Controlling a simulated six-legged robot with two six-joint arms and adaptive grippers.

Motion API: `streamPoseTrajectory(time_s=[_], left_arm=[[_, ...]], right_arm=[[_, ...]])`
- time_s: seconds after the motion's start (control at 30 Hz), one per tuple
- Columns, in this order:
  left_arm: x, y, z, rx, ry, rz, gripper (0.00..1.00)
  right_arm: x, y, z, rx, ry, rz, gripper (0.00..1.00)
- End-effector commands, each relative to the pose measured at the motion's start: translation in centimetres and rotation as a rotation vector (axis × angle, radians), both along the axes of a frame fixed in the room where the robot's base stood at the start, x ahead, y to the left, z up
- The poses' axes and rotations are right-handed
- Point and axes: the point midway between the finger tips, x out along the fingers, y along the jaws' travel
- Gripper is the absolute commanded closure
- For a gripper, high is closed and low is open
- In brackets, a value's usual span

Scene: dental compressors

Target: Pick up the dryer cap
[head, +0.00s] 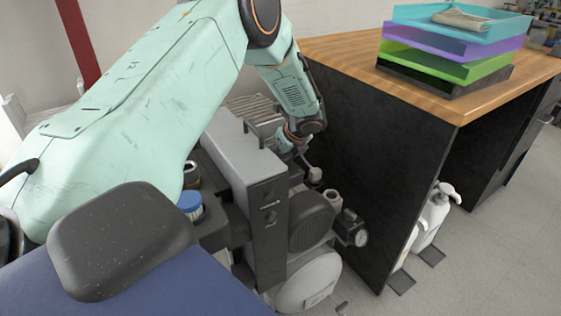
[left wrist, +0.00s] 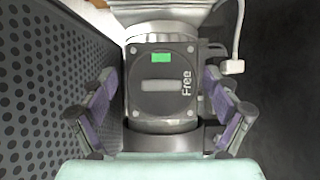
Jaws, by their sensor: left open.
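In the left wrist view a dark grey round cap (left wrist: 162,85), which looks like the dryer cap, faces the camera. It carries a green patch, a pale bar and the word "Free". My left gripper (left wrist: 161,92) is open, with one purple-padded finger on each side of the cap. Gaps show between the fingers and the cap. In the head view my left gripper (head: 299,136) is at the far side of the compressor unit, small and partly hidden. I cannot make out the cap there. My right gripper is in neither view.
A grey cabinet (head: 268,215) stands close to the left arm, with compressor parts and a gauge (head: 360,238) beside it. A perforated panel (left wrist: 50,95) is close left of the gripper. A wooden-topped desk (head: 345,53) with stacked trays (head: 450,50) stands right.

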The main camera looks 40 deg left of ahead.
Motion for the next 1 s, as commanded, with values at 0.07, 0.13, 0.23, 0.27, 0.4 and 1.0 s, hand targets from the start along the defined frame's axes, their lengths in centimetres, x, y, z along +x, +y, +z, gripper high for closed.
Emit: streamPoseTrajectory(time_s=[0.07,0.13,0.23,0.27,0.4,1.0], left_arm=[[0.04,0.03,0.05,0.000,-0.001,-0.001,0.12],[0.04,0.00,0.09,0.000,0.000,-0.001,0.12],[0.03,-0.04,0.10,0.000,-0.001,-0.002,0.16],[0.03,-0.05,0.10,0.000,-0.001,-0.003,0.19],[0.00,-0.08,0.10,0.000,-0.001,-0.003,0.30],[-0.08,-0.12,0.08,0.000,0.000,-0.005,0.73]], right_arm=[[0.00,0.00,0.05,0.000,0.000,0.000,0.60],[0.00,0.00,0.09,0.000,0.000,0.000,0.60],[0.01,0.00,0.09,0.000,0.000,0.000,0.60],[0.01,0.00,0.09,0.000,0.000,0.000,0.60],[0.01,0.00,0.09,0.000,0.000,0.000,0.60],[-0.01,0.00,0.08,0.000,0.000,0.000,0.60]])
